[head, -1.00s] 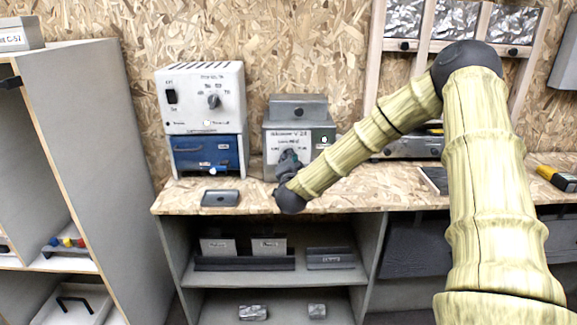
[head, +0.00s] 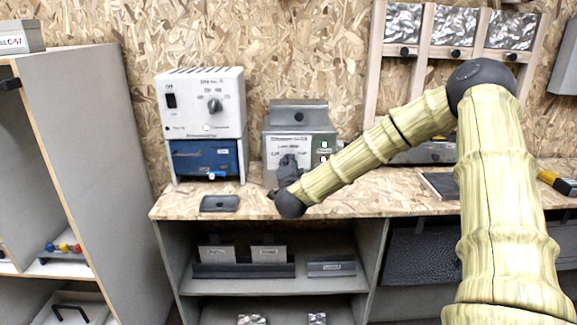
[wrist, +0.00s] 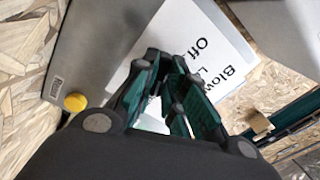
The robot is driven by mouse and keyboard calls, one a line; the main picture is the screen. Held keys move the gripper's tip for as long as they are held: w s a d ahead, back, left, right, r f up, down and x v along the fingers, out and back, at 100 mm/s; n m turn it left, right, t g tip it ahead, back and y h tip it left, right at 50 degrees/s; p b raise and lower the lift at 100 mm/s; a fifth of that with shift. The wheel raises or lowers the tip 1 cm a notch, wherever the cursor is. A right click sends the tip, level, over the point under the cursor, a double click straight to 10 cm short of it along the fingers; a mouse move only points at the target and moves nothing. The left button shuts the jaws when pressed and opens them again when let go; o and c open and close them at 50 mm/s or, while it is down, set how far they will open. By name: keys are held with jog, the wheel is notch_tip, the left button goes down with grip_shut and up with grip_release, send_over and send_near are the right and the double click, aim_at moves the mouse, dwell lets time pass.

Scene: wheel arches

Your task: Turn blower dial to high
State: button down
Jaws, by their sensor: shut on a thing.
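The blower unit (head: 295,118) is a grey box on the wooden bench, with a white label (head: 279,144) on its front. In the wrist view the label (wrist: 208,45) reads "Blow…" and "Off", partly cut off by my fingers. My gripper (head: 289,165) is at the lower front of this panel. In the wrist view my gripper (wrist: 180,100) has its green-padded fingers close together against the panel, shut on the blower dial. The dial itself is hidden by the fingers, so its pointer and setting cannot be read.
A white control box (head: 203,98) with its own black knob and a blue drawer (head: 204,156) stands to the left. A small dark tray (head: 220,203) lies at the bench front. A yellow button (wrist: 75,102) shows beside the label. Shelves are below.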

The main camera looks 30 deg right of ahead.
jog(key=c, duration=1.5)
grip_release()
jog(key=shift+s, duration=0.1)
jog(key=v, duration=1.1)
jog(key=shift+s+a, duration=0.15)
jog(key=shift+s, duration=0.2)
jog(key=shift+f, duration=0.1)
